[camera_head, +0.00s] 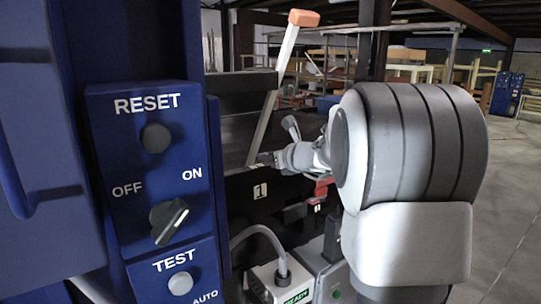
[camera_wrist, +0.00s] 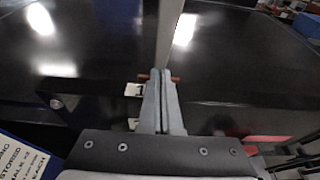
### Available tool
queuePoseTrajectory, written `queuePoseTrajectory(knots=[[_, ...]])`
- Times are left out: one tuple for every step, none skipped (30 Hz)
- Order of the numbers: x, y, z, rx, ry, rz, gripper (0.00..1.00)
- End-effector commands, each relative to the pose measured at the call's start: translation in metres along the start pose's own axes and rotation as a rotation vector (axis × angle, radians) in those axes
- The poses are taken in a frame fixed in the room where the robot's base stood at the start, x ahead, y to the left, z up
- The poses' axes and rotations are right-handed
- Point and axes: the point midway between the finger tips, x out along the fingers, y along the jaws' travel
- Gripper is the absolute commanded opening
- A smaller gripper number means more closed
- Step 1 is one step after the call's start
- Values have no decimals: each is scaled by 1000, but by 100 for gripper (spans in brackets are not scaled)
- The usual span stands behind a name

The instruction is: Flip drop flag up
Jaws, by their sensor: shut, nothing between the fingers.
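The drop flag (camera_head: 273,95) is a pale flat bar with an orange tip (camera_head: 304,18). In the head view it stands raised, leaning a little to the right at the top. In the wrist view the bar (camera_wrist: 168,30) runs away from me beyond the fingertips, and its orange tip is out of frame. My gripper (camera_head: 262,159) is at the bar's lower end in the head view. In the wrist view my gripper (camera_wrist: 161,74) has its two fingers together, close to the bar's base. I cannot tell whether they touch it. A reddish-brown piece shows on both sides of the fingertips.
A blue panel (camera_head: 145,180) with RESET, OFF/ON and TEST controls stands close at the left. The dark conveyor (camera_wrist: 240,60) spreads beneath the gripper. A grey-and-green box (camera_head: 330,278) sits low, near my arm. Open floor (camera_head: 508,200) lies at the right.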

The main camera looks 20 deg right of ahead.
Motion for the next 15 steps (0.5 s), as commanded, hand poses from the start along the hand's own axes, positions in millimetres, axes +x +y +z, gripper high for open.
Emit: queuePoseTrajectory(knots=[[8, 0, 0, 1, 1, 1, 0], [11, 0, 0, 1, 1, 0, 0], [15, 0, 1, 0, 1, 0, 0], [18, 0, 1, -1, 1, 1, 0], [20, 0, 0, -1, 1, 1, 0], [23, 0, 0, 0, 1, 1, 0], [24, 0, 0, 0, 0, 1, 0], [26, 0, 0, 0, 0, 0, 0], [27, 0, 0, 0, -1, 0, 0], [27, 0, 0, 0, -1, 0, 0], [28, 0, 0, 0, -1, 0, 0], [28, 0, 0, 0, -1, -1, 0], [28, 0, 0, 0, -1, -1, 0], [28, 0, 0, 0, -1, -1, 0], [28, 0, 0, 0, -1, -1, 0]])
